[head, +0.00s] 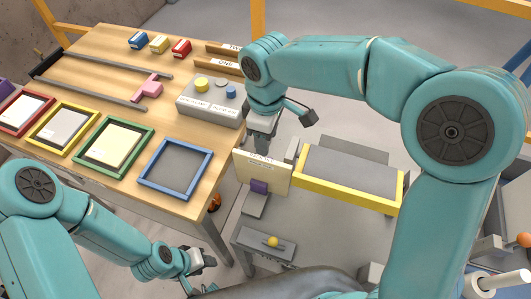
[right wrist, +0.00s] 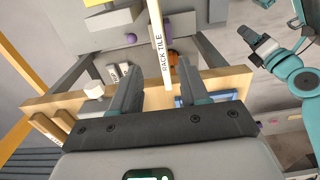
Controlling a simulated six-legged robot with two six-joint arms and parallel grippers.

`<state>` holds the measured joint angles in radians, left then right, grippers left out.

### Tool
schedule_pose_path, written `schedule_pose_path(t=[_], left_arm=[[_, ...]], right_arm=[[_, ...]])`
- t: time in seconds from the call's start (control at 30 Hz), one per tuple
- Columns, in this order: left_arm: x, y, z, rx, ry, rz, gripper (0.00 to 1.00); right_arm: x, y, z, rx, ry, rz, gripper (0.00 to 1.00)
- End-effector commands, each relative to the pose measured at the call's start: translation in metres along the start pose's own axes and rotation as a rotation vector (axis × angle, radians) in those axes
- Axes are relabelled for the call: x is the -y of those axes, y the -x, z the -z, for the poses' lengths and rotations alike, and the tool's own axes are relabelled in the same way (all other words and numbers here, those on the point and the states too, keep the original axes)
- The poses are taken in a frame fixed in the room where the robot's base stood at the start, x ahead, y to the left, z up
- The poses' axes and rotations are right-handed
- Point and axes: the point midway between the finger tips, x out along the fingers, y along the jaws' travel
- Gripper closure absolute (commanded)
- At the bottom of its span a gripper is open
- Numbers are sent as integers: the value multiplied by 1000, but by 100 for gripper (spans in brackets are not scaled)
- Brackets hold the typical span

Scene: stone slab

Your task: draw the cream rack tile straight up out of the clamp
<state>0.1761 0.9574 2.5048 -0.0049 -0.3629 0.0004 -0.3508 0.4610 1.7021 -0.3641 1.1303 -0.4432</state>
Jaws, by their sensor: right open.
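The cream rack tile (head: 262,165) stands upright, its lower part at a purple-jawed clamp (head: 259,187) with a grey base. In the right wrist view the tile (right wrist: 162,45) is seen edge-on, with RACK TILE lettered on it. My right gripper (head: 262,142) is at the tile's top edge. In the right wrist view its open fingers (right wrist: 157,72) lie to either side of the tile's near end, with a gap on each side. I cannot tell how deep they reach. My left gripper (head: 202,270) is low in the head view, away from the tile; its opening is unclear.
A yellow-edged grey tray (head: 402,190) stands right of the tile. The wooden table (head: 205,200) with a blue frame (head: 143,178) and a grey button box (head: 208,108) is to the left. A small grey block with a yellow knob (head: 272,242) is in front.

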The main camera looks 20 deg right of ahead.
Motion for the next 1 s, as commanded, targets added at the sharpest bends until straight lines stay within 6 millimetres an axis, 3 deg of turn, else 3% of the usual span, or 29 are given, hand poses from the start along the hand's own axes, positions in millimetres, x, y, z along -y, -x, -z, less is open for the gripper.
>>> schedule_pose_path(t=[0.3, 0.5, 0.7, 0.97, 1.0], left_arm=[[1, -2, 0, 0, 0, 0, 57], [1, -3, 0, 0, 0, 0, 57], [1, -3, 0, 0, 0, 0, 57], [1, -3, 0, 0, 0, 0, 57], [1, -3, 0, 0, 0, 0, 57]], right_arm=[[0, -71, 1, 4, 1, 3, 55], [-1, -103, 2, 3, 1, 2, 55], [-3, -116, 2, 0, 3, 0, 55], [-3, -117, 2, -1, 2, 0, 55], [-3, -117, 2, -1, 2, 0, 65]])
